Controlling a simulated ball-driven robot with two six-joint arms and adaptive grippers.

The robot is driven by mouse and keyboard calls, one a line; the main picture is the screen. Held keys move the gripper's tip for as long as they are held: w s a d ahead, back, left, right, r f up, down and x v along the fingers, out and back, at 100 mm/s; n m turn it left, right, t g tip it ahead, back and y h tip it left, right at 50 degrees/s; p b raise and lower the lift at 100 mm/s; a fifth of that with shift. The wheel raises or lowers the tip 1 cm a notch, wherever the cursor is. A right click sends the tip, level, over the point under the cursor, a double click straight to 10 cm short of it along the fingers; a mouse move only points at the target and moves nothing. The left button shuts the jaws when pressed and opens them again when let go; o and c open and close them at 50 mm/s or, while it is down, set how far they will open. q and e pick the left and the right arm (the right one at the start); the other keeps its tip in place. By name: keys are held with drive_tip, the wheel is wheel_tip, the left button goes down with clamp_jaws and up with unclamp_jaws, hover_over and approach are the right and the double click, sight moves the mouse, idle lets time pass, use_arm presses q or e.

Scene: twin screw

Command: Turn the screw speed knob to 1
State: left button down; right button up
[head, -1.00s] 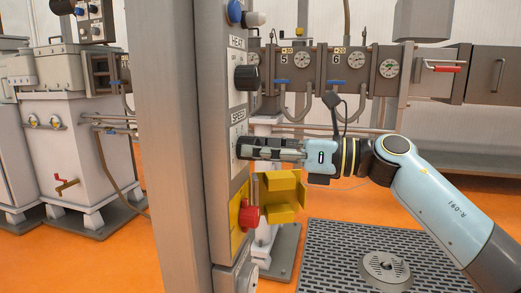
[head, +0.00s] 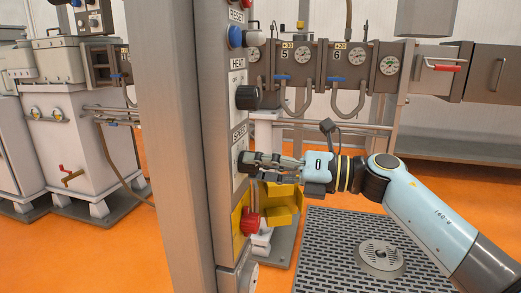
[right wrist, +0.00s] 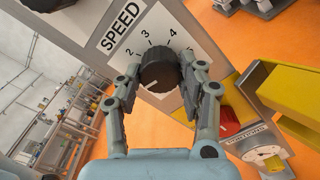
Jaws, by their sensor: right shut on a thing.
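The black speed knob (right wrist: 158,70) sits on the panel's white SPEED plate (right wrist: 122,28) in the right wrist view. The numbers 2, 3, 4 and 5 show around it; a 1 is not visible there. A pale mark shows on the knob's face, toward its lower left. My right gripper (head: 256,161) reaches the column from the right, below the SPEED label. In the right wrist view its two fingers are closed on opposite sides of the knob. My left gripper is not in view.
Above on the column (head: 180,150) are a black HEAT knob (head: 247,97) and a blue button (head: 235,37). A floor grate (head: 335,258) lies under my right arm.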

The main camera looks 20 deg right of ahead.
drive_tip(key=shift+r+m+p, duration=0.1)
drive_tip(key=shift+m+p, duration=0.9)
drive_tip(key=shift+m, duration=0.2)
drive_tip(key=o, duration=1.2)
drive_tip(key=v, duration=1.2)
